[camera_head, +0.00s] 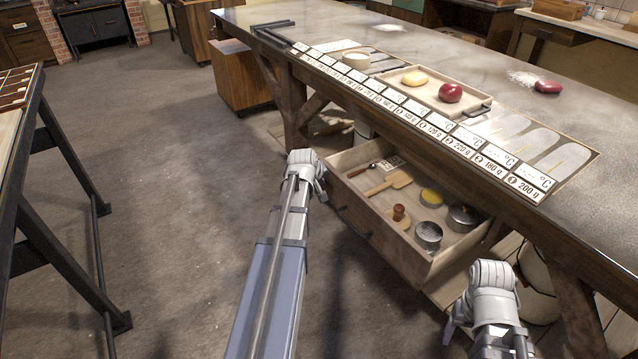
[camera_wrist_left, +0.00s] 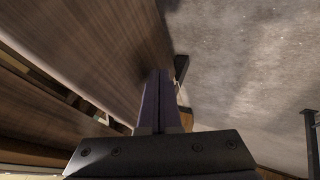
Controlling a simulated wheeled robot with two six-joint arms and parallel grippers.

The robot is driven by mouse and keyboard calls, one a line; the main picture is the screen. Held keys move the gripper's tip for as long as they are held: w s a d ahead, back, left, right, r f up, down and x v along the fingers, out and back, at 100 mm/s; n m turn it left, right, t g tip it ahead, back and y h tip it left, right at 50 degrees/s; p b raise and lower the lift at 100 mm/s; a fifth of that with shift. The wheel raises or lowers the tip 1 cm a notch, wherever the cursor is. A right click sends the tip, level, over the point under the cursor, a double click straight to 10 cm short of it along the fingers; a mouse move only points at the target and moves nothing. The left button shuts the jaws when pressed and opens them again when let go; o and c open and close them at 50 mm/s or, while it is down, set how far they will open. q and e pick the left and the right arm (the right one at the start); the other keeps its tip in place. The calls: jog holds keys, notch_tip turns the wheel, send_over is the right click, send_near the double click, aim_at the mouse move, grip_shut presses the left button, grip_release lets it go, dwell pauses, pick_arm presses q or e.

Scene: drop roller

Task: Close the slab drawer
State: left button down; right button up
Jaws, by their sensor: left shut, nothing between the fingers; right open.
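The slab drawer (camera_head: 385,232) stands pulled out under the long table, its wooden front facing the floor's open side. It holds a wooden paddle (camera_head: 390,184), a small stamp-like wooden tool (camera_head: 400,215), a yellow round thing (camera_head: 431,197) and metal tins (camera_head: 428,236). My left gripper (camera_head: 320,188) is at the drawer's left front corner; its fingertips are mostly hidden in the head view. In the left wrist view its shut, empty fingers (camera_wrist_left: 159,88) are close to a wooden panel (camera_wrist_left: 90,45); contact cannot be told. My right gripper (camera_head: 488,325) is open, right of the drawer.
The long table (camera_head: 320,22) bears a tray (camera_head: 415,93) with a yellow and a red lump, and a row of printed cards. A table leg (camera_head: 575,305) stands near my right arm. Open floor (camera_head: 170,170) lies left of the drawer. A dark-framed rack (camera_head: 45,150) stands at the left.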

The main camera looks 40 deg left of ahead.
pick_arm(q)
send_over(370, 177)
jog(key=w+d, duration=0.1)
jog(key=w, duration=0.2)
jog(key=shift+w, duration=0.15)
jog(key=shift+w+d, duration=0.15)
jog(key=shift+w, duration=0.15)
jog(key=shift+w+r, duration=0.1)
dwell(0.3)
jog(key=s, duration=0.2)
jog(key=s+a, duration=0.1)
jog(key=s, duration=0.1)
jog(key=shift+s+a, duration=0.1)
jog(key=shift+a, duration=0.1)
jog(key=p+v, duration=0.8)
jog(key=v, duration=0.2)
jog(key=shift+s+a, duration=0.1)
